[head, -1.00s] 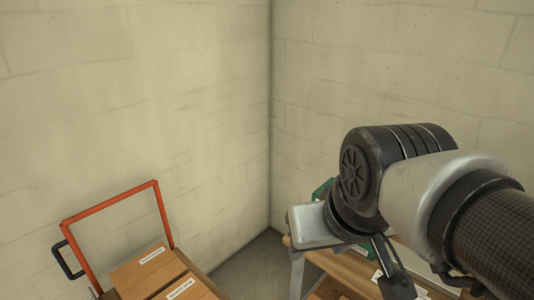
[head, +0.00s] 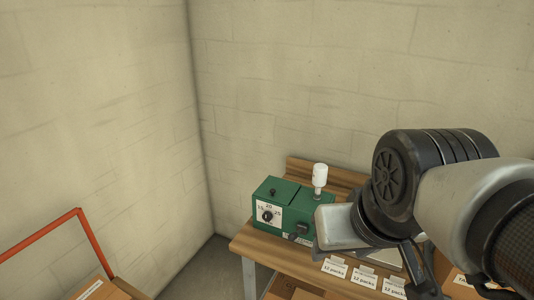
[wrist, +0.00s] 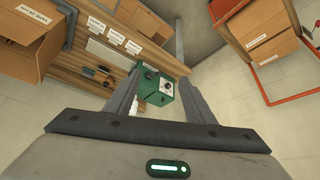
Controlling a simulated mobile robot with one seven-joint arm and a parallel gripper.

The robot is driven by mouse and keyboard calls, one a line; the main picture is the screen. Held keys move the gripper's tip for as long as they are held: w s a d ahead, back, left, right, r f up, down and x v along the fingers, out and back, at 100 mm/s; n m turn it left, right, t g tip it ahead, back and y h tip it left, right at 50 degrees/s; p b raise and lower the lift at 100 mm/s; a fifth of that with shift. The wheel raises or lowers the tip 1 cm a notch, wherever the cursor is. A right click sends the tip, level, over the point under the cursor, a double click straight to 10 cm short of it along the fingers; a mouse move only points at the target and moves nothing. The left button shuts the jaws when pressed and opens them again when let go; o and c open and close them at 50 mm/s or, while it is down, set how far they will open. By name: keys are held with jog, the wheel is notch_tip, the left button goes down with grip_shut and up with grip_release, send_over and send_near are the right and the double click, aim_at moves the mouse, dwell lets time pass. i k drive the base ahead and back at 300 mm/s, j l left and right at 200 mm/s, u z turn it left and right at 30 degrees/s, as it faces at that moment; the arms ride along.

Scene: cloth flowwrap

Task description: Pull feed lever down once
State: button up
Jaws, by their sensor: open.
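A green machine (head: 277,203) stands on the left end of a wooden bench, with a black dial (head: 268,216) on a white numbered plate on its front. A white upright handle (head: 320,176) on a thin stem stands at its right end, and a dark knob (head: 300,229) sticks out low in front. I cannot tell for sure which is the feed lever. My gripper (wrist: 161,78) is open and empty in the wrist view. The machine (wrist: 154,88) shows between its fingers, farther off. In the head view my arm hides the bench right of the machine.
The wooden bench (head: 262,248) stands against the wall and carries several "12 packs" cards (head: 334,267). An orange-framed cart (head: 95,243) with boxes (head: 96,290) is at the lower left. Bare floor (head: 205,268) lies between cart and bench.

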aim_at(294, 236)
jog(key=i+j+z, duration=0.25)
jog(key=z, duration=0.2)
jog(key=i+j+z, duration=0.2)
jog(key=j+z, duration=0.15)
jog(key=z, duration=0.15)
